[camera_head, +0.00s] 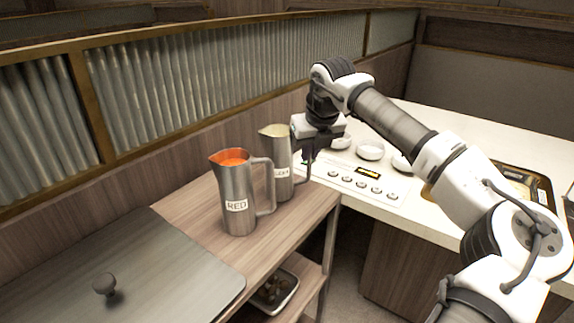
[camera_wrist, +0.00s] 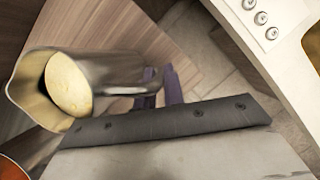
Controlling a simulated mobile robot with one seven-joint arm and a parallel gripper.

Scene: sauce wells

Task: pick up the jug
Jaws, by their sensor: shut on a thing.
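Two steel jugs are in the head view. The front jug (camera_head: 237,198) has a "RED" label and orange-red contents. Behind it to the right is a second jug (camera_head: 277,178) with pale yellow contents; its label is partly hidden. My gripper (camera_head: 307,158) is at the right side of this second jug, at its handle. In the wrist view the pale-filled jug (camera_wrist: 72,88) is at the left, its handle reaching to my gripper (camera_wrist: 162,88), which is shut on that handle. Whether the jug's base touches the wooden top cannot be told. An edge of the red jug (camera_wrist: 18,160) shows at lower left.
The wooden cart top (camera_head: 185,205) carries a grey lid with a knob (camera_head: 105,284) at the front left. A white counter (camera_head: 420,208) to the right holds a button panel (camera_head: 362,181) and several small bowls (camera_head: 370,150). A ribbed partition (camera_head: 190,85) stands behind.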

